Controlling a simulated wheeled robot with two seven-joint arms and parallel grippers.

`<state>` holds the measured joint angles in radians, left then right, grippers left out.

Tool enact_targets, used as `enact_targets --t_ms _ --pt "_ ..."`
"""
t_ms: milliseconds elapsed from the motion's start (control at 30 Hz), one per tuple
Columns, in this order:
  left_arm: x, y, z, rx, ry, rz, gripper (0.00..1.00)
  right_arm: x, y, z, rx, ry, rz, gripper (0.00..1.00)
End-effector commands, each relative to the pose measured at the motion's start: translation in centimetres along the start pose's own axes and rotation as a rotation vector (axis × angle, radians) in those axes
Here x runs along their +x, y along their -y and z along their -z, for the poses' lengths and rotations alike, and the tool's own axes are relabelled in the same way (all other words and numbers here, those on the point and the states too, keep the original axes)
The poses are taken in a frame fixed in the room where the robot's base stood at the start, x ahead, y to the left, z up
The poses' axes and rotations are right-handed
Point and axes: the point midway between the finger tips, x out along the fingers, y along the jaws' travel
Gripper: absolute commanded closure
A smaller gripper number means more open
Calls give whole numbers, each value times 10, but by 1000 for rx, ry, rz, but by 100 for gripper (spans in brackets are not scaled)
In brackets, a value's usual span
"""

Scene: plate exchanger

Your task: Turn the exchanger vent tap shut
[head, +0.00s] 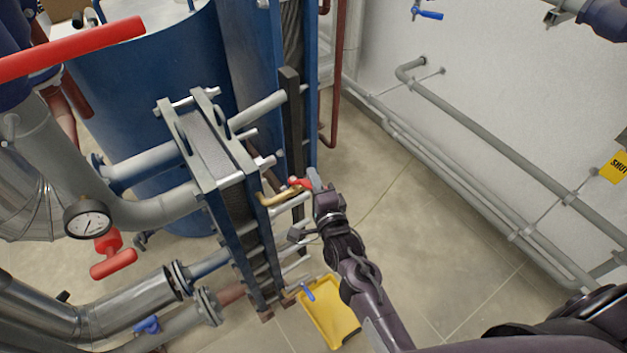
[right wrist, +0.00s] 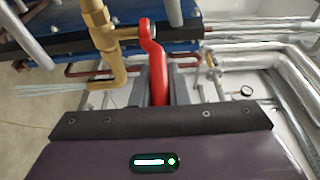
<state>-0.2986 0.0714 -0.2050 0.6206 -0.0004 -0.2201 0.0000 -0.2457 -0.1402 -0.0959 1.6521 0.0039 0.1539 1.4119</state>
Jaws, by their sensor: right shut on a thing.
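The exchanger vent tap is a small brass fitting (right wrist: 98,38) with a red lever handle (right wrist: 158,72), seen close in the right wrist view. In the head view the red handle (head: 300,184) shows at the side of the blue plate exchanger (head: 238,200), by a brass pipe (head: 277,197). My right gripper (right wrist: 160,85) is shut on the red handle, with one grey finger on each side of it. It also shows in the head view (head: 315,185), its fingertips partly hiding the handle. My left gripper is not in view.
A yellow tray (head: 330,318) lies on the floor below the exchanger. A pressure gauge (head: 88,219) and red valve handles are at left. Grey pipes (head: 480,150) run along the right wall. The floor between is clear.

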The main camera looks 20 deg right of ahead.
Motion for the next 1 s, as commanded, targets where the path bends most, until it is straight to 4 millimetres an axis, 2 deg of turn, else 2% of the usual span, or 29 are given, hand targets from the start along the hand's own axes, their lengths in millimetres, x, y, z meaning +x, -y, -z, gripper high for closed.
enact_targets --t_ms 33,200,533,1000 --pt "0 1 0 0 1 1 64 -1 -2 -1 2 2 -5 84" --pt "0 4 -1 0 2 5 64 0 -2 0 2 1 -3 64" --pt "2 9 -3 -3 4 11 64 -4 -2 0 1 0 -2 64" --pt "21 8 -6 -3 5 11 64 -70 -3 -1 2 1 -4 64"
